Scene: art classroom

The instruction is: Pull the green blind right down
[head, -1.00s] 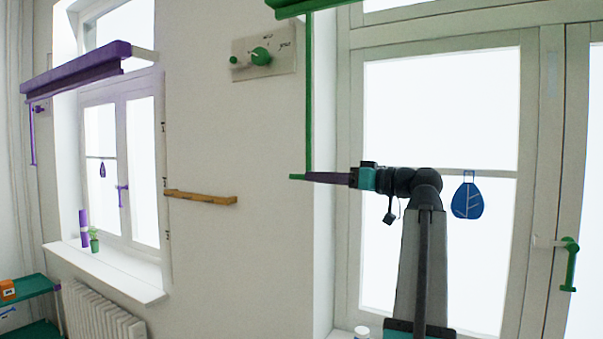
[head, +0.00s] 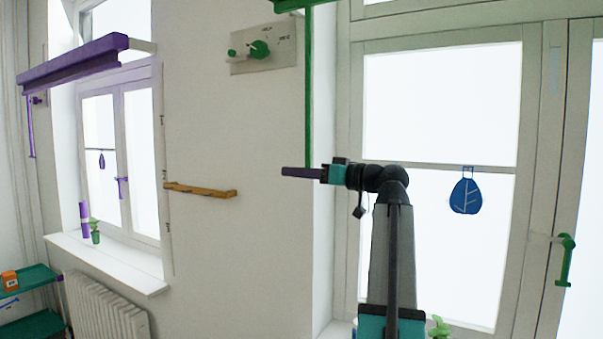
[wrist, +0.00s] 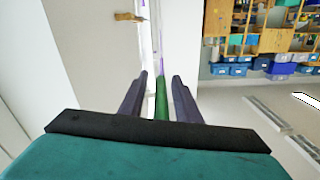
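The green blind (head: 302,4) is rolled up at the top edge of the head view, above the right window. Its green pull rod (head: 308,90) hangs straight down to my gripper (head: 290,172). In the wrist view the green rod (wrist: 161,100) stands between the two dark fingers of my gripper (wrist: 160,76). Gaps show on both sides of it, so the fingers look open around it, not closed on it. In the head view the fingers cover the rod's lower end.
A purple blind (head: 75,62) hangs over the left window. A wall plate with green knobs (head: 262,50) and a wooden rail (head: 200,190) are on the wall between. A blue leaf ornament (head: 466,192) and a green window handle (head: 565,260) are at right.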

